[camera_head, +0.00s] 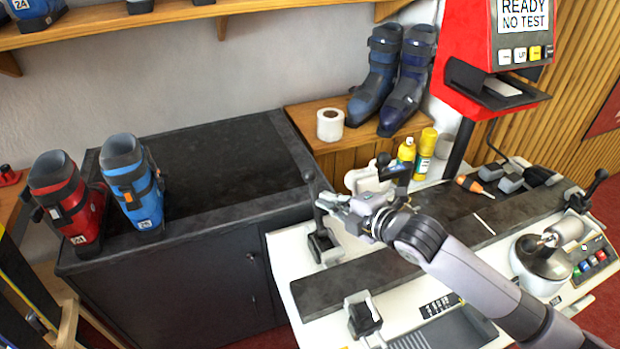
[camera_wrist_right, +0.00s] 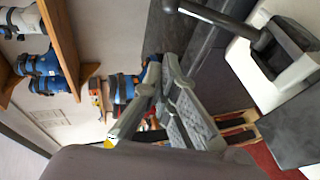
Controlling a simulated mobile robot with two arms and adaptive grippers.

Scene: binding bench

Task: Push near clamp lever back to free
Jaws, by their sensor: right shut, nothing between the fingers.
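A clamp lever (camera_head: 314,205) with a dark ball knob stands nearly upright at the left end of the bench, above its black clamp base (camera_head: 324,246). My right gripper (camera_head: 332,202) is shut and empty just right of the lever shaft, below the knob. I cannot tell if it touches. In the right wrist view a dark lever (camera_wrist_right: 215,18) runs from a knob at the top to a clamp block (camera_wrist_right: 283,55), apart in the picture from my fingertips (camera_wrist_right: 161,68). My left gripper is not in view.
A second clamp block (camera_head: 364,316) stands at the bench front. Another black lever (camera_head: 594,188) is at the far right. The red machine (camera_head: 455,45), bottles (camera_head: 424,150) and white roll (camera_head: 330,124) stand behind. Ski boots (camera_head: 132,185) stand on the dark cabinet (camera_head: 225,172) at left.

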